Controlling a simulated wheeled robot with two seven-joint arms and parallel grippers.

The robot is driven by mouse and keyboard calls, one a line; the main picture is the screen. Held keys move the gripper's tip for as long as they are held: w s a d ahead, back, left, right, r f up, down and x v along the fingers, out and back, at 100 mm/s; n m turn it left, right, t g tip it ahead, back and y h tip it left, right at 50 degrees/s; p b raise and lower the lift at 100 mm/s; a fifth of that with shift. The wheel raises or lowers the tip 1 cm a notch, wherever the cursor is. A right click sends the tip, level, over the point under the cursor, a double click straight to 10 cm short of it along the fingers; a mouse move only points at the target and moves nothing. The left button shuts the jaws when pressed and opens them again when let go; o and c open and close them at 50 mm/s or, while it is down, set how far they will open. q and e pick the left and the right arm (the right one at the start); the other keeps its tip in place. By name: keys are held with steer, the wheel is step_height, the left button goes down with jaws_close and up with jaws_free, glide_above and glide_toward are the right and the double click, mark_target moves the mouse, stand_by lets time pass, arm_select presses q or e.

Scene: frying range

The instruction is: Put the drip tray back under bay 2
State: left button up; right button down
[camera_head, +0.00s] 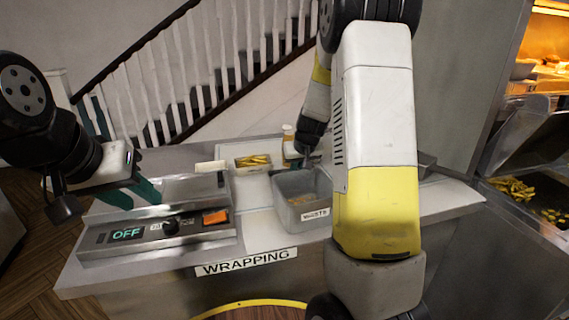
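I cannot make out the drip tray or a bay marked 2 in this view. My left gripper (130,194) is at the left, above the back left of a metal appliance (160,225) with an "OFF" display. Its teal fingers look apart, with nothing visible between them. My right arm crosses the middle of the view and hides much of what is behind it. The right gripper is mostly hidden near the back of a grey metal bin (301,218), and its fingers cannot be judged.
The counter (265,232) is labelled "WRAPPING". A small tray (243,168) of yellow food and a bottle (288,135) stand at its back. A metal fryer or holding unit (520,150) with yellow food is at the right. A stair railing runs behind. Wooden floor shows at lower left.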

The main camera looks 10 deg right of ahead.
steer(key=c, duration=1.5)
jaws_free()
steer(key=shift+f, duration=0.1)
